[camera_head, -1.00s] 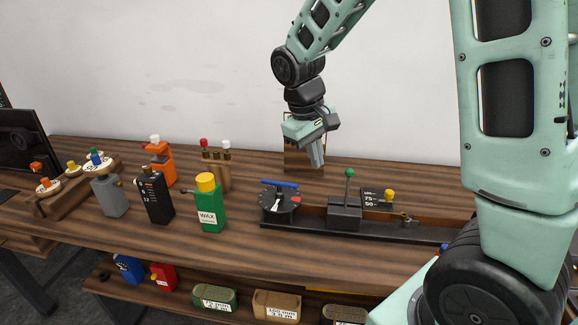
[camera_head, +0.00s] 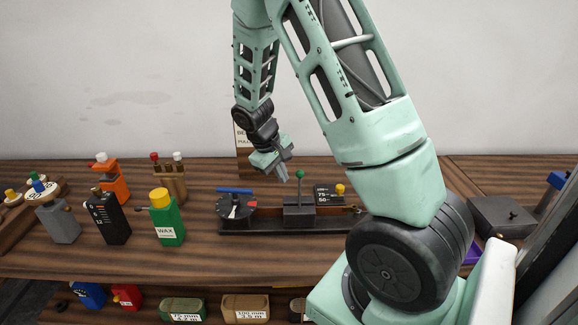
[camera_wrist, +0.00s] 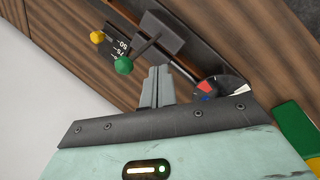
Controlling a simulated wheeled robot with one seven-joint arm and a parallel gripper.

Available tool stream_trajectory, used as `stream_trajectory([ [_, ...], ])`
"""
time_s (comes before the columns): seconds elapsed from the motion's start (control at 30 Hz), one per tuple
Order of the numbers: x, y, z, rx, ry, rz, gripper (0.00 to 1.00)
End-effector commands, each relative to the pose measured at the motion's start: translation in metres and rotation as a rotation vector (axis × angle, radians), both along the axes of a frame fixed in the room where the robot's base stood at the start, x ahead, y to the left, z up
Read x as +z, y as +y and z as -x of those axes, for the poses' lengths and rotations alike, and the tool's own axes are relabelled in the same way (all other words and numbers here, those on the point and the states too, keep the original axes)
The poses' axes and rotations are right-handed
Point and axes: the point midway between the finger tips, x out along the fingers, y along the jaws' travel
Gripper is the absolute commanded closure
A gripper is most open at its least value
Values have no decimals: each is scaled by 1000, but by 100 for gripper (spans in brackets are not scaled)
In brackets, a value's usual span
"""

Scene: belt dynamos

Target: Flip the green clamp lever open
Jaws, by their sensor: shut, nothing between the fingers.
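The green clamp lever (camera_head: 300,175) is a ball-topped rod standing up from a dark block (camera_head: 299,207) on a black rail. In the wrist view its green ball (camera_wrist: 124,65) shows just left of the fingertips, with the rod running up to the block. My gripper (camera_head: 285,176) is shut and empty, its fingers pointing down just left of the green ball in the head view. In the wrist view the closed fingers (camera_wrist: 157,78) appear apart from the ball, though the depth gap is hard to judge.
A dial with a blue bar (camera_head: 236,207) sits on the rail's left end. A yellow knob (camera_head: 340,189) and a number plate (camera_head: 325,193) stand to the right. A green WAX bottle (camera_head: 166,220) and several other containers stand farther left. Bare bench lies in front of the rail.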

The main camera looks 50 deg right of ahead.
Motion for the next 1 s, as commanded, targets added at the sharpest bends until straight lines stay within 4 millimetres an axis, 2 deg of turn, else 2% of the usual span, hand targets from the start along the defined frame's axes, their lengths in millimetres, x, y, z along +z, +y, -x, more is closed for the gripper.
stream_trajectory([
  [0.03, 5, -8, 3, -4, 0, -1, 100],
  [0.2, 1, -22, 5, -1, -1, 0, 100],
  [0.67, 1, -27, 6, 0, 1, -3, 100],
  [0.87, 4, -37, -1, -5, 52, -59, 100],
  [1.0, -5, -45, -10, -1, 71, -86, 100],
])
